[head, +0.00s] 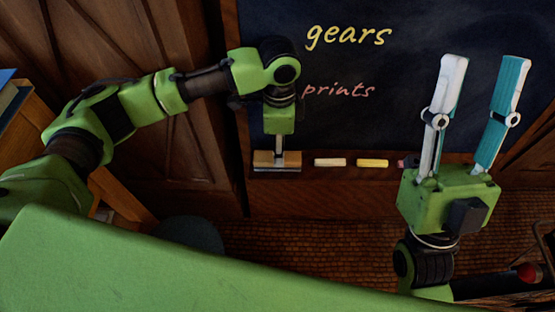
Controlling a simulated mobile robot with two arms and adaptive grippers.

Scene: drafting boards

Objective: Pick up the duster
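The duster (262,161) is a small block with a tan wooden face. It sits at the left end of the ledge under the blackboard. My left gripper (280,158) points down at it, and a pale finger overlaps the middle of the duster in the head view. Only one finger shows clearly, so I cannot tell whether the gripper is shut on the duster. My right gripper (483,66) is open and empty. Its two white and teal fingers point up in front of the blackboard, well to the right of the duster.
The blackboard (400,65) bears chalk writing. On its ledge (330,178) lie a cream chalk (330,162), a yellow chalk (373,163) and a pink piece (402,163) partly hidden near my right gripper. A woven floor (320,230) lies below.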

